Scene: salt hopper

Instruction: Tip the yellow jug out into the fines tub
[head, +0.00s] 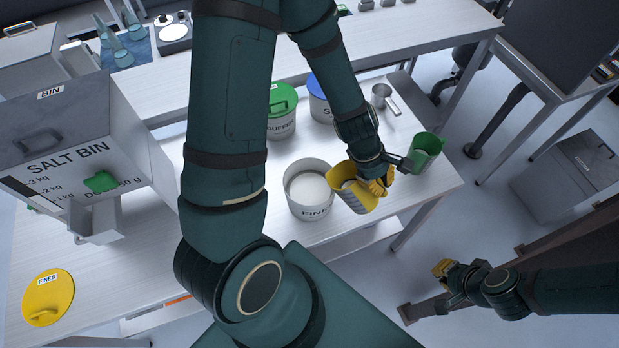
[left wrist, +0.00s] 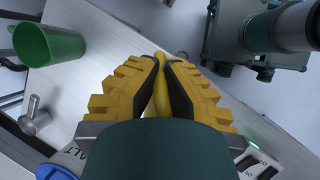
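The yellow jug (head: 341,177) is in the air just right of the fines tub. It appears tilted, its mouth leaning left toward the tub's rim; its contents cannot be made out. The fines tub (head: 311,211) is a white open tub on the table with pale material inside. My left gripper (head: 381,182) is at the jug's right side. In the left wrist view its yellow fingers are closed on the jug's yellow handle (left wrist: 161,98). My right gripper (head: 443,268) is off the table's right side, away from the jug; its finger gap is not clear.
A green jug (head: 426,152) stands right of my left gripper. A green-lidded tub (head: 282,122), a blue-lidded tub (head: 318,105) and a metal scoop (head: 383,95) are behind. The salt bin (head: 75,160) is at left. The yellow fines lid (head: 48,301) lies front left.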

